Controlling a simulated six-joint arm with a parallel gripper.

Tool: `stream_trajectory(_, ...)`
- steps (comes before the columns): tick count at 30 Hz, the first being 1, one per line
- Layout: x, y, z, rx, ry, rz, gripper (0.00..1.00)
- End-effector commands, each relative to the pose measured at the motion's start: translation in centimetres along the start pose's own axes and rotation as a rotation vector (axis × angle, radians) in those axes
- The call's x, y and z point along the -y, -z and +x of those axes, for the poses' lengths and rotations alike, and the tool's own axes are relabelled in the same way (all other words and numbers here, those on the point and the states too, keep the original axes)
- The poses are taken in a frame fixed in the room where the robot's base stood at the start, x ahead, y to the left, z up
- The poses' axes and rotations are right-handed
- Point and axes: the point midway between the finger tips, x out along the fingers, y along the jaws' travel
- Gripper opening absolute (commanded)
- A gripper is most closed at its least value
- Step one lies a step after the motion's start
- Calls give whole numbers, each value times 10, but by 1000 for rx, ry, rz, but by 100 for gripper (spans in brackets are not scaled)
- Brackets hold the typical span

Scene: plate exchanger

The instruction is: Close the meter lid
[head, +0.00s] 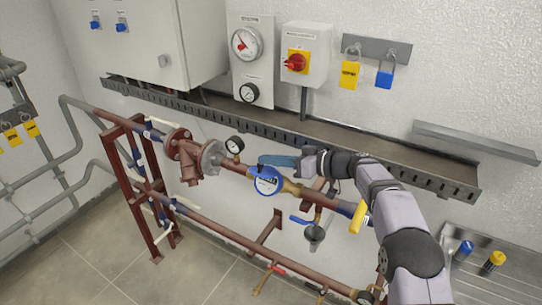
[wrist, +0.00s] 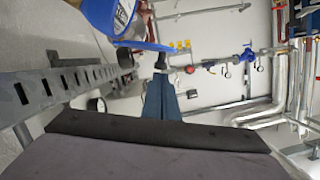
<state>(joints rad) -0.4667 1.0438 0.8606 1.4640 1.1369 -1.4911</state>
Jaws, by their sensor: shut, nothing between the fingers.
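The round water meter (head: 267,182) sits on the upper red pipe, with a blue ring and a white face turned toward the head camera. In the wrist view the blue meter (wrist: 105,17) is at the top left. A thin blue strip, which looks like its lid (wrist: 147,46) seen edge-on, sticks out from it, so the lid appears raised. My gripper (head: 263,160) reaches in from the right, its blue-grey fingers shut and empty just above the meter. In the wrist view the fingertips (wrist: 160,66) are close to the lid strip; I cannot tell whether they touch it.
A small pressure gauge (head: 235,145) stands on the pipe left of the meter. A grey cable tray (head: 330,146) runs along the wall behind my gripper. A blue-handled valve (head: 300,220) is below right, and a yellow handle (head: 359,217) is beside my arm.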

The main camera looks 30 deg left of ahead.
Motion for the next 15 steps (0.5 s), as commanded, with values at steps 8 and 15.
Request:
stream_trajectory(8,0,0,0,0,0,0,0)
stream_trajectory(15,0,-4,1,0,-4,-14,0)
